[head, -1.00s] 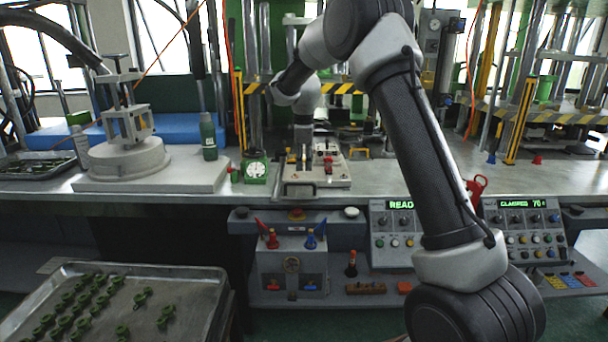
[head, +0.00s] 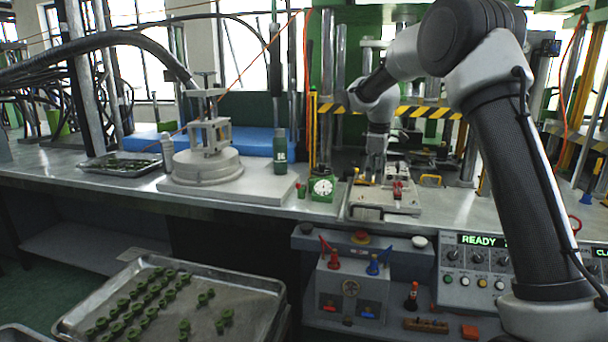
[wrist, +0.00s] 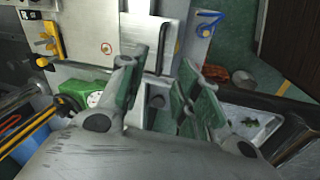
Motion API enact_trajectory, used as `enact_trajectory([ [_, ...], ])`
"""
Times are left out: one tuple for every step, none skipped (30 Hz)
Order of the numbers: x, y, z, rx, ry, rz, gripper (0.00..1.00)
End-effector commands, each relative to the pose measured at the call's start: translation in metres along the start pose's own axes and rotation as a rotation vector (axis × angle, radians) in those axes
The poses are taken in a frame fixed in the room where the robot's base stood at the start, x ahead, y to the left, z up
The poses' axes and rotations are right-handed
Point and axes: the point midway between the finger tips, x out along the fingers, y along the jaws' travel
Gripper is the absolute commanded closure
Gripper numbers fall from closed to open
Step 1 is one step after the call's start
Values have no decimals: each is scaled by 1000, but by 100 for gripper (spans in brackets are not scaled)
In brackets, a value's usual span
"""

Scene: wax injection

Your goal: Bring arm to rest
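My gripper (head: 376,170) hangs fingers down over the back of a light metal fixture plate (head: 372,212) on the bench. In the wrist view my gripper (wrist: 160,80) has its two green-padded fingers spread apart, with nothing held between them. A metal plate shows behind the gap. My arm is bent, reaching from the lower right of the head view up and over to the bench. Whether the fingertips touch anything below cannot be told.
A green dial gauge (head: 322,188) and a green bottle (head: 280,150) stand left of the fixture. A tray (head: 235,285) of green rings is at lower left. Control boxes, one reading READY (head: 478,262), sit below the bench edge. Press columns and a striped bar (head: 420,112) stand behind.

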Motion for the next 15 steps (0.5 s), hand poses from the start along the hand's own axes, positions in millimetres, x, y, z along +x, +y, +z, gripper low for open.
enact_trajectory([
  [12,-13,7,68,-18,-30,67],
  [20,-22,12,116,-33,-51,67],
  [26,-37,21,183,-52,-75,67],
  [25,-49,29,237,-62,-88,67],
  [22,-60,37,291,-70,-98,67],
  [15,-74,49,357,-79,-107,67],
  [10,-83,58,400,-84,-111,67],
  [4,-92,66,441,-88,-115,67],
  [-4,-104,76,493,-91,-118,67],
  [-10,-113,85,531,-93,-120,67],
  [-16,-123,93,568,-94,-121,67],
  [-25,-136,105,618,-95,-122,67],
  [-32,-146,114,656,-94,-122,67],
  [-40,-157,124,694,-92,-121,67],
  [-50,-172,138,745,-88,-118,67],
])
